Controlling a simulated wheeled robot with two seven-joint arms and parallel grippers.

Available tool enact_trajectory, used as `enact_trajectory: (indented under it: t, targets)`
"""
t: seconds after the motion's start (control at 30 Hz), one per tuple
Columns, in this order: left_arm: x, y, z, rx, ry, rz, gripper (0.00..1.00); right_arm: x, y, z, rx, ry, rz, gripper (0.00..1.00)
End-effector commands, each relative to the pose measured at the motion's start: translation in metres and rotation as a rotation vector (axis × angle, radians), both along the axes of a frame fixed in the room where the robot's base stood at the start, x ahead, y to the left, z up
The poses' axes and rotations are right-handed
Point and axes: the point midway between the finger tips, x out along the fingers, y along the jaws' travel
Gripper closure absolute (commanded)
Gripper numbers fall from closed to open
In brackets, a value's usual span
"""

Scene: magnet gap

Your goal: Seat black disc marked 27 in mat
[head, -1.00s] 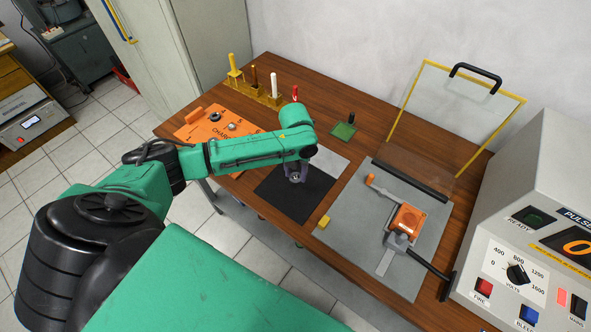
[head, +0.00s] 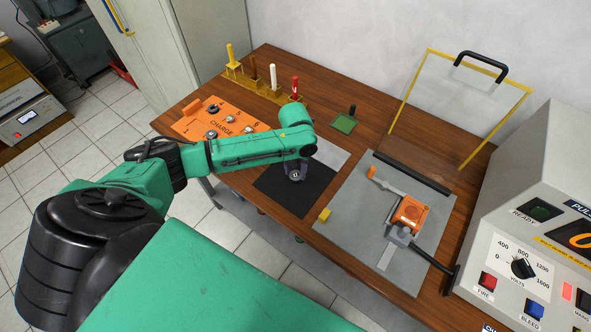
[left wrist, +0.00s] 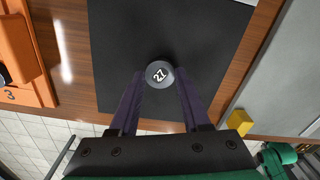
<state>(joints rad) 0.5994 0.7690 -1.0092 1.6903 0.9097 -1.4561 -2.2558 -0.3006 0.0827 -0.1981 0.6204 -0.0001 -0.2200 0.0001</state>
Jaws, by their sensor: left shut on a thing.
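The black disc marked 27 (left wrist: 159,75) is between the tips of my left gripper (left wrist: 160,82), which is shut on it. Its round face with the white number points toward the wrist camera. In the head view the disc (head: 295,175) and the left gripper are over the black mat (head: 285,198), below the green arm. The mat (left wrist: 205,35) lies behind the disc in the left wrist view. I cannot tell whether the disc touches the mat.
An orange charge panel (head: 196,128) lies to the left. A grey plate with an orange clamp device (head: 408,215) is to the right, with a yellow block (head: 324,215) near its corner. A framed clear shield (head: 450,100) stands behind. A pulse unit (head: 535,230) stands far right.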

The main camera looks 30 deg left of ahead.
Motion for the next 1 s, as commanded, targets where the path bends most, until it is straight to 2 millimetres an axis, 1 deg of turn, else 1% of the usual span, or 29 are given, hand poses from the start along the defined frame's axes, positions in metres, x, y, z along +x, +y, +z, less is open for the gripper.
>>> enact_trajectory:
  t: [0.37, 0.4, 0.47, 0.5, 0.7, 0.73, 0.77, 0.8, 0.87, 0.9, 1.0]
  targets:
    - [-0.0001, 0.0000, -0.0033, 0.000, 0.000, 0.000, 1.00, 0.0000, 0.0006, -0.0006, 0.001, 0.000, 0.001, 0.50]
    - [-0.0001, 0.0000, -0.0034, 0.000, 0.000, 0.000, 0.49, 0.0001, 0.0007, -0.0006, 0.001, 0.000, 0.001, 0.50]
    - [-0.0001, 0.0000, -0.0033, 0.000, 0.000, 0.000, 0.26, 0.0001, 0.0012, -0.0006, 0.002, 0.000, 0.001, 0.50]
    - [-0.0001, 0.0000, -0.0033, 0.000, 0.000, 0.000, 0.18, 0.0001, 0.0016, -0.0006, 0.002, 0.000, 0.001, 0.50]
    - [-0.0001, -0.0001, -0.0033, 0.000, 0.000, 0.000, 0.18, 0.0000, 0.0040, -0.0008, 0.005, 0.000, 0.000, 0.50]
    - [-0.0002, -0.0001, -0.0035, 0.000, 0.001, 0.000, 0.22, 0.0001, 0.0042, -0.0009, 0.006, 0.000, 0.001, 0.50]
    - [-0.0002, -0.0001, -0.0035, 0.000, 0.001, 0.000, 0.28, 0.0001, 0.0043, -0.0009, 0.006, 0.000, 0.001, 0.50]
    - [-0.0002, -0.0001, -0.0034, 0.000, 0.001, 0.000, 0.36, 0.0000, 0.0044, -0.0009, 0.006, 0.000, 0.001, 0.50]
    - [-0.0002, -0.0001, -0.0034, 0.000, 0.001, 0.000, 0.49, 0.0001, 0.0044, -0.0009, 0.006, 0.000, 0.002, 0.50]
    - [-0.0002, -0.0001, -0.0034, 0.000, 0.000, 0.000, 0.50, 0.0001, 0.0044, -0.0009, 0.006, 0.000, 0.002, 0.50]
    - [-0.0001, -0.0001, -0.0034, 0.000, 0.000, 0.000, 0.50, 0.0001, 0.0044, -0.0009, 0.006, 0.000, 0.002, 0.50]
